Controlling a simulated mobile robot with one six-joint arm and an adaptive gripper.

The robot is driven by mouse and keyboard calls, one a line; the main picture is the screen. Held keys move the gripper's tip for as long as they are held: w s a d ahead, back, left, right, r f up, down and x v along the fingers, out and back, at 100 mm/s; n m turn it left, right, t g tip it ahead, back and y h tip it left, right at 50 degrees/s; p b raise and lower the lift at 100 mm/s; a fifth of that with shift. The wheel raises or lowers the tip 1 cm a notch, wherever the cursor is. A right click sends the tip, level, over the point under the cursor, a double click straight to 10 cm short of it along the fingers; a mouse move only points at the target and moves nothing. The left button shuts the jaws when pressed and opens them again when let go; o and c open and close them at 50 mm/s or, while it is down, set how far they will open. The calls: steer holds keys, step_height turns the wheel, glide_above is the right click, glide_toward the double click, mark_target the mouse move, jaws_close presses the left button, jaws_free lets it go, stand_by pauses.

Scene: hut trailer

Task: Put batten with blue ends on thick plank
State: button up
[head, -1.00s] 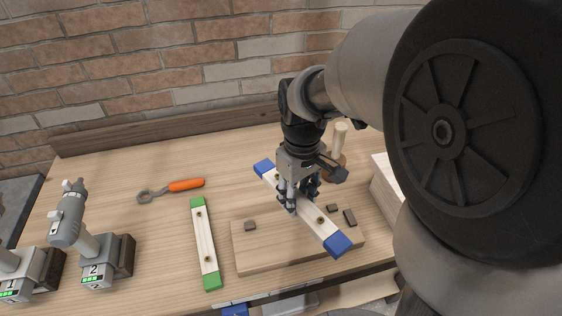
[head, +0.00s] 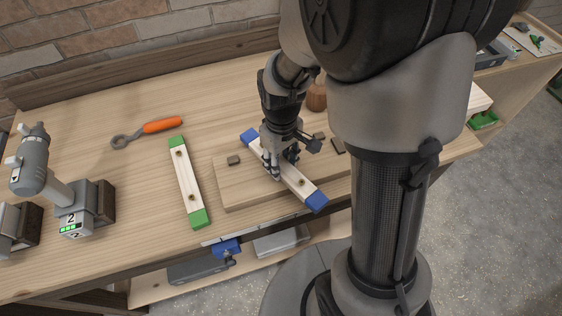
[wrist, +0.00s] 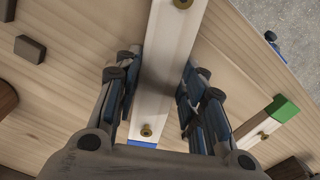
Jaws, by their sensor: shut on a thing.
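The batten with blue ends (head: 298,180) is a pale bar with brass-coloured fittings. My gripper (head: 279,166) is shut on its middle from above. In the wrist view the batten (wrist: 167,70) runs between my gripper's fingers (wrist: 158,90). The thick plank (head: 232,194) lies flat on the bench. The batten is low over it, slanted across it, with its near blue end at the plank's front edge. Whether the batten touches the plank cannot be told. My gripper hides part of both.
A batten with green ends (head: 186,183) lies on the bench left of the plank. A wrench with an orange handle (head: 150,131) lies farther back. A grey tool (head: 38,170) stands on a numbered base. Bare bench lies between.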

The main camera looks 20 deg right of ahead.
mark_target(281, 165)
steer(key=shift+r, duration=0.1)
steer(key=o, duration=1.1)
steer(key=shift+o, duration=0.2)
step_height(281, 165, up, 11)
steer(key=p, duration=0.4)
steer(key=s+r+m+t, duration=0.4)
steer(key=s+r, duration=0.9)
steer(key=s, duration=0.2)
steer(key=shift+m+t, duration=0.3)
